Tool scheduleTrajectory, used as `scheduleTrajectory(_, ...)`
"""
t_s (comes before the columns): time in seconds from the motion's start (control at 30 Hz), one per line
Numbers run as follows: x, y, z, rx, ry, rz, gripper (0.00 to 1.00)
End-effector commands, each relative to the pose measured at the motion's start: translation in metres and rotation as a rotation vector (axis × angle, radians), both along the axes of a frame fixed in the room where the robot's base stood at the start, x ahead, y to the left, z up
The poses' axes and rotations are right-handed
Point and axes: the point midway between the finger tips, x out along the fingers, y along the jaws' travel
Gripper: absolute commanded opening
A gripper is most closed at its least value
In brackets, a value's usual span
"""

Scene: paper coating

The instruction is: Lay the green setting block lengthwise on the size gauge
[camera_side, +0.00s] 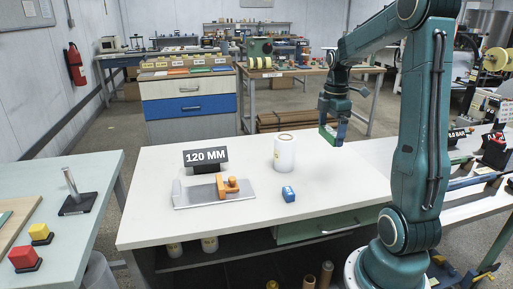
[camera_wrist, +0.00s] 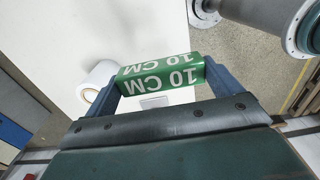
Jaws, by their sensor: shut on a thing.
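My gripper (camera_side: 332,131) hangs above the white table, toward its back right in the side view. Its jaws are shut on the green setting block (camera_wrist: 160,77), which is marked "10 CM" and spans between the two blue fingers in the wrist view. The block is well clear of the table. The size gauge (camera_side: 190,196) is a flat grey plate on the left half of the table, with an orange stop (camera_side: 230,188) on it and a black "120 MM" sign (camera_side: 206,156) at its back. My gripper is to the right of the gauge and higher.
A white roll (camera_side: 285,155) stands upright on the table between gauge and gripper; it also shows in the wrist view (camera_wrist: 96,76). The table's front right (camera_side: 345,190) is clear.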

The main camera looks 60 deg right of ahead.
Motion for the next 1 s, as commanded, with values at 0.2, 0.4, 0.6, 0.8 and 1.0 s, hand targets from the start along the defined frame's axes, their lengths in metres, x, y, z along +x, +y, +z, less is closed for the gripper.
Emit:
scheduleTrajectory(0.2, 0.013, 0.0, -0.001, 0.001, 0.001, 0.05, 0.66)
scheduleTrajectory(0.4, 0.05, 0.004, -0.005, 0.0, 0.0, 0.199, 0.66)
scheduleTrajectory(0.6, 0.109, 0.017, -0.014, 0.001, 0.001, 0.44, 0.66)
scheduleTrajectory(0.8, 0.173, 0.045, -0.026, 0.0, 0.0, 0.704, 0.66)
scheduleTrajectory(1.0, 0.23, 0.083, -0.042, 0.001, 0.001, 0.954, 0.66)
